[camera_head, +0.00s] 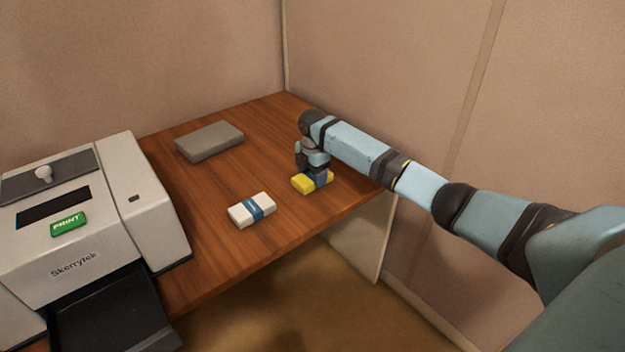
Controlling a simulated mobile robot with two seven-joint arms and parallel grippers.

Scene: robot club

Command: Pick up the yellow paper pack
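The yellow paper pack (302,184) lies on the wooden table near its right end, with a blue band around its middle. My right gripper (316,177) points down right over the pack, at its banded part. Its fingers are small and partly hidden against the pack and band, so I cannot tell whether they are closed on it. The pack appears to rest on the tabletop. My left gripper is not in view.
A white pack with a blue band (240,213) lies left of the yellow one. A grey block (210,141) lies farther back. A large printer (90,225) with a green print button stands at left. The wooden table (205,245) meets walls behind.

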